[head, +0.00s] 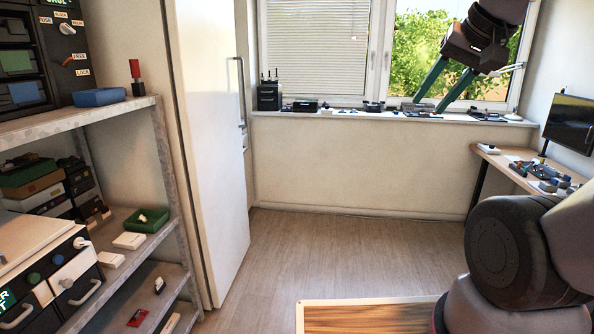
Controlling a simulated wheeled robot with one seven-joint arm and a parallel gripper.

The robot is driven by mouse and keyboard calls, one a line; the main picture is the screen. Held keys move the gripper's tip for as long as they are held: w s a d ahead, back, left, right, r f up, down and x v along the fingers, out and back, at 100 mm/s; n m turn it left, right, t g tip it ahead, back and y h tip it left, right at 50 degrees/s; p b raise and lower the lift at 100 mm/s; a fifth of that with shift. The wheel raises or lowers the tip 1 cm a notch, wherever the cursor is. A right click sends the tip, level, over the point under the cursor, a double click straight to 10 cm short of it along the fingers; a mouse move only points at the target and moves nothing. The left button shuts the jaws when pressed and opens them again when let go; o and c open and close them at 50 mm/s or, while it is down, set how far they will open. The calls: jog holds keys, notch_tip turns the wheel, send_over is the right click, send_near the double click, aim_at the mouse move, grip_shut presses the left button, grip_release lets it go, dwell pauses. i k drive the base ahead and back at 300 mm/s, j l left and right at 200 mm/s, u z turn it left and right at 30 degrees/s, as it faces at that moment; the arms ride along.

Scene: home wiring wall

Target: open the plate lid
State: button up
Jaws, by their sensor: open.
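My gripper (428,106) hangs at the upper right in the head view, in front of the window. Its two long green fingers point down and left, are spread apart and hold nothing visible. Their tips appear over the small devices on the window sill, but I cannot tell how far in front of the sill they are. I cannot make out which thing is the plate lid. Small dark and blue devices (374,106) stand along the sill, too small to tell apart.
A metal shelf (75,122) with boxes and panels fills the left side, beside a tall white door (212,150) with a handle. A desk (490,160) with a monitor (569,124) stands at the right. A wooden top (370,318) is at the bottom. The middle floor is clear.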

aim_at(312, 104)
jog(key=i, duration=4.15)
jog(key=i+u, duration=0.15)
jog(key=i, duration=0.25)
jog(key=i+l+u, duration=0.15)
jog(key=i, duration=0.25)
